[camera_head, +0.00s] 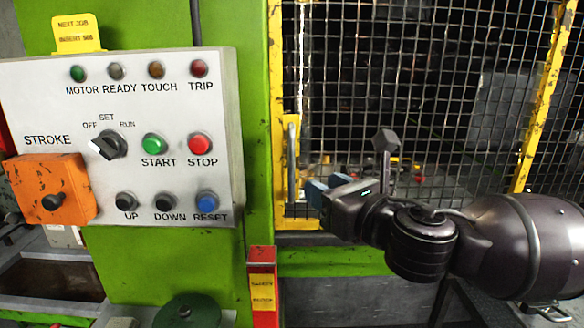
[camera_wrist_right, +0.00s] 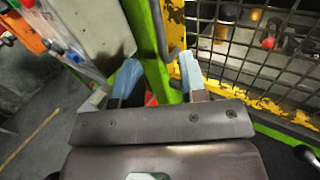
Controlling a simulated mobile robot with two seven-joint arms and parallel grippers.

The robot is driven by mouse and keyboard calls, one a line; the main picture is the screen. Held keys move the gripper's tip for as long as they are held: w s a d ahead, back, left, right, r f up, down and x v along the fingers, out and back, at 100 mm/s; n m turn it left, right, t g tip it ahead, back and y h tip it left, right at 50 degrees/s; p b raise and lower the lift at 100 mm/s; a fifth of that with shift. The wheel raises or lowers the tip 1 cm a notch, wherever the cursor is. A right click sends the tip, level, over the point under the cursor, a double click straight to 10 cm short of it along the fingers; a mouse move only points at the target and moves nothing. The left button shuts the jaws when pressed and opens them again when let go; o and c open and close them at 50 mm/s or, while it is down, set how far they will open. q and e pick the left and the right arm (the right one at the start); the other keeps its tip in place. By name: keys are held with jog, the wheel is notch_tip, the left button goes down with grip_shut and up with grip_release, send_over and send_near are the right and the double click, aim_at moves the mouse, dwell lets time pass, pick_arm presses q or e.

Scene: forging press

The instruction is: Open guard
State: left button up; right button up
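The guard is a mesh panel in a worn yellow frame (camera_head: 545,95) at the right of the head view, beside the green press column. Its frame also shows in the right wrist view (camera_wrist_right: 176,45). A vertical handle (camera_head: 291,165) stands on the frame's left side and looks upright. My right gripper (camera_head: 327,186) is just right of the handle, its blue fingertips pointing left. In the right wrist view the two fingers (camera_wrist_right: 158,75) are apart with nothing between them held. I cannot tell whether a finger touches the handle or frame. My left gripper is out of view.
A white control panel (camera_head: 60,100) with buttons and an orange box (camera_head: 50,190) stands at the left. The green column (camera_head: 256,100) separates it from the guard. A red box (camera_head: 262,285) with a yellow label sits low on the column.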

aim_at(294, 170)
jog(key=p+x, duration=0.1)
jog(key=x, duration=0.9)
jog(key=shift+c, duration=0.2)
grip_shut()
